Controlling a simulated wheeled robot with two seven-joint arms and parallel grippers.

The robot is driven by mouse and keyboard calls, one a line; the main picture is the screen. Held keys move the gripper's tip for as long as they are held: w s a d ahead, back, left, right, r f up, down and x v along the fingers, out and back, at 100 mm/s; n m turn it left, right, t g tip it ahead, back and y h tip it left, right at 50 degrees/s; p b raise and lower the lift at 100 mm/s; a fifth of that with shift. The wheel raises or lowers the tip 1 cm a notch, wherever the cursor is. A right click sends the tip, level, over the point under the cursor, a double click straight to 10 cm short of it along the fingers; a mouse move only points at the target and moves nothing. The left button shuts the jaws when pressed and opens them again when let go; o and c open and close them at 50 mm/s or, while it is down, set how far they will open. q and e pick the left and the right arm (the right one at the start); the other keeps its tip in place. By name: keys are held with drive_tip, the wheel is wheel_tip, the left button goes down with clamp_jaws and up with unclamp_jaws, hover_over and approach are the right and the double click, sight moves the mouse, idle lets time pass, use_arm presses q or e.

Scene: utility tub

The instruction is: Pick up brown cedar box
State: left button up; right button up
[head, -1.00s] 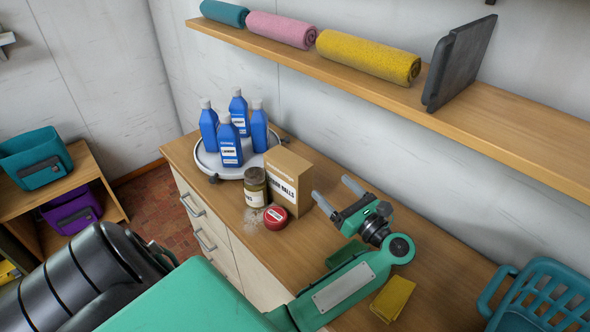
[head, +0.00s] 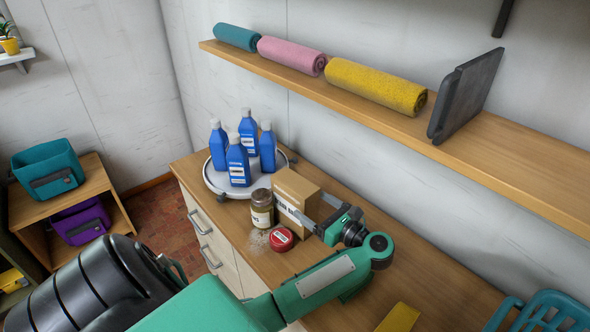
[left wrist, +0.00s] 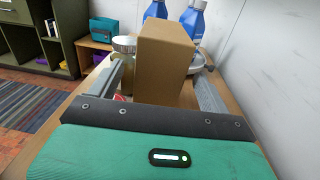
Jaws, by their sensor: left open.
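In the left wrist view, the box (left wrist: 164,62) stands ahead between the two fingers (left wrist: 160,88), with a finger on either side. I cannot tell whether the fingers touch it. My right gripper is not in view.
A red lid (head: 281,239) lies by the jar amid spilled grains. Several blue bottles (head: 238,162) stand on a round white tray (head: 214,183) behind. A shelf (head: 480,148) with rolled towels (head: 375,86) runs above the counter. A yellow cloth (head: 399,318) and teal basket (head: 548,312) are at the right.

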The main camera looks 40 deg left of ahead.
sight(295, 204)
use_arm(q)
drive_tip(key=shift+a+r, duration=0.1)
drive_tip(key=shift+a, duration=0.35)
drive_tip(key=a+p, duration=0.1)
drive_tip(key=a, duration=0.2)
drive_tip(key=shift+a, duration=0.3)
drive_tip(key=shift+a+p, duration=0.3)
drive_tip(key=shift+a, duration=0.15)
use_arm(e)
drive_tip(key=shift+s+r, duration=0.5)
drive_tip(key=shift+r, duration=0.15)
use_arm(q)
drive_tip(key=shift+w, duration=0.1)
drive_tip(key=shift+c, duration=0.9)
drive_tip(key=c, duration=1)
